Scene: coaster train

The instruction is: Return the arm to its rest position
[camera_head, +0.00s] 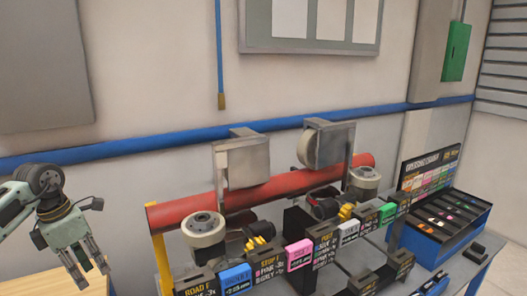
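My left arm comes in from the left edge, and its grey-green gripper (88,272) points down over the wooden surface (40,285) at the lower left. Its fingers are apart with nothing between them. It is well to the left of the red tube (182,212) and the coaster parts, touching none of them. My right gripper does not show.
A row of colored blocks with dark label signs, including a blue block (235,279), a pink block (299,254) and a green block (387,212), runs along the grey table. A blue tray (423,243) stands at the right. The wall behind has a blue rail (120,151).

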